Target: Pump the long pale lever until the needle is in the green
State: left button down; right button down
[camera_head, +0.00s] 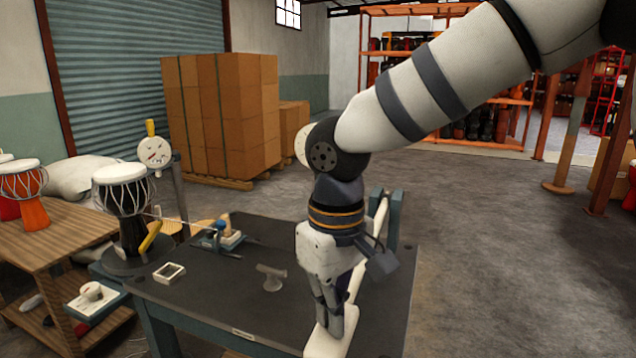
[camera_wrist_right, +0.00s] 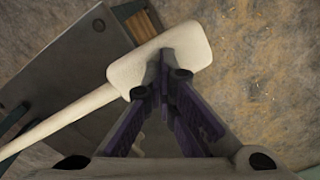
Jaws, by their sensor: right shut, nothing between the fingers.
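The long pale lever (camera_head: 325,342) runs from the blue-grey posts at the dark bench's far right side toward the near edge, ending in a broad flat paddle. In the right wrist view, the paddle (camera_wrist_right: 190,47) lies under the fingertips. My right gripper (camera_head: 335,332) points down at the paddle; its fingers are shut and empty. I cannot tell whether the tips touch it. It also shows in the wrist view (camera_wrist_right: 162,78). A round white dial (camera_head: 154,152) stands behind the black drum; its needle and colour zones are too small to read. My left gripper is out of view.
The black goblet drum (camera_head: 128,205) stands at the dark bench's (camera_head: 215,300) left end, with a cord to a blue clamp (camera_head: 220,235). A small grey T-shaped piece (camera_head: 271,276) and a framed block (camera_head: 169,272) are on the bench. Floor on the right is clear.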

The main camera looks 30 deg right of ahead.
notch_tip(320, 180, down, 9)
jog(key=r, duration=0.5)
jog(key=shift+w+d, duration=0.1)
jog(key=shift+w, duration=0.1)
notch_tip(320, 180, up, 14)
jog(key=shift+s+a+r, duration=0.15)
jog(key=shift+s+a, duration=0.25)
dwell(0.4)
